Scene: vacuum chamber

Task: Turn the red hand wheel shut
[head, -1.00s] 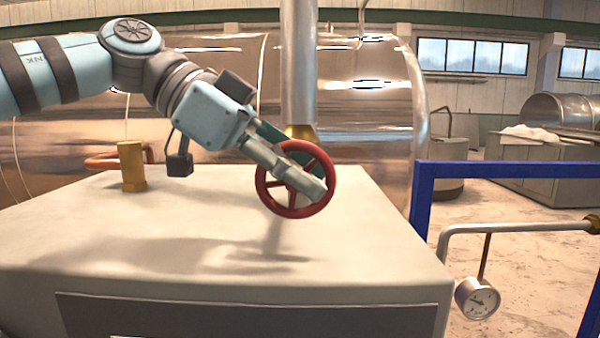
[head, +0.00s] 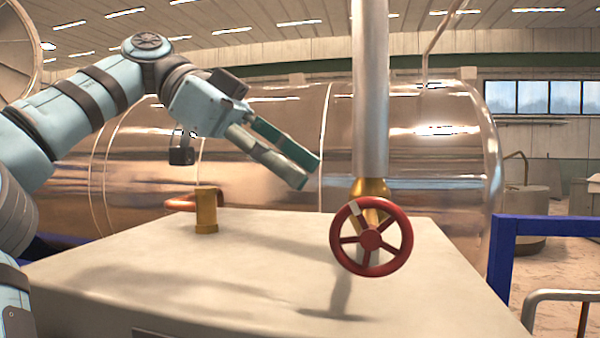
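The red hand wheel (head: 371,239) is mounted on a brass fitting (head: 371,188) at the foot of a vertical grey pipe. It faces me, has several spokes and a hub, and shows a small pale mark at its upper left rim. My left gripper (head: 308,171) is up and to the left of the wheel, apart from it. Its two fingers point down to the right with a gap between them, and nothing is held. My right gripper is not in view.
The vertical pipe (head: 370,90) rises behind the wheel. A pale box-like top (head: 260,270) lies below, with a brass cylinder (head: 206,212) on it. A large shiny tank (head: 440,150) stands behind. A blue rail (head: 502,250) is at the right.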

